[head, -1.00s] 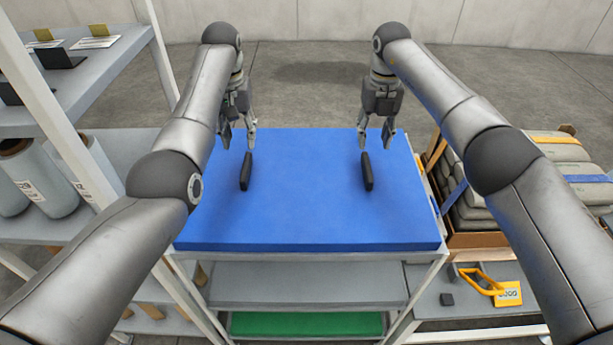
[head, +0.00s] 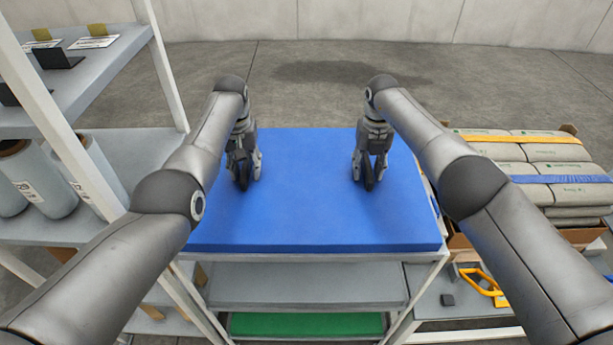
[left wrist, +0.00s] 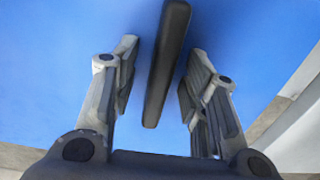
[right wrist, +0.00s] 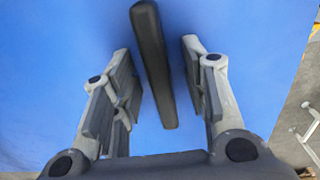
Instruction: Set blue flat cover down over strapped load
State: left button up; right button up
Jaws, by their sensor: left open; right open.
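The blue flat cover (head: 305,215) lies on top of a shelved rack in front of me, with two black bar handles on it. My left gripper (head: 243,178) is open, its fingers on either side of the left handle (left wrist: 166,65), with gaps on both sides in the left wrist view. My right gripper (head: 370,180) is open, its fingers likewise either side of the right handle (right wrist: 153,65), apart from it. The strapped load (head: 545,165) is stacked grey bags at the right, with an orange and a blue strap, in a brown tray.
A shelf unit (head: 140,150) with wrapped rolls (head: 35,180) stands at the left. Below the cover are a grey shelf (head: 310,285) and a green sheet (head: 305,324). An orange-handled tool (head: 480,283) lies on a low shelf at right. Open floor lies behind.

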pick_arm(q)
grip_shut()
pick_arm(e)
grip_shut()
pick_arm(q)
jog(key=shift+r, duration=0.25)
pick_arm(e)
jog(key=shift+r, duration=0.2)
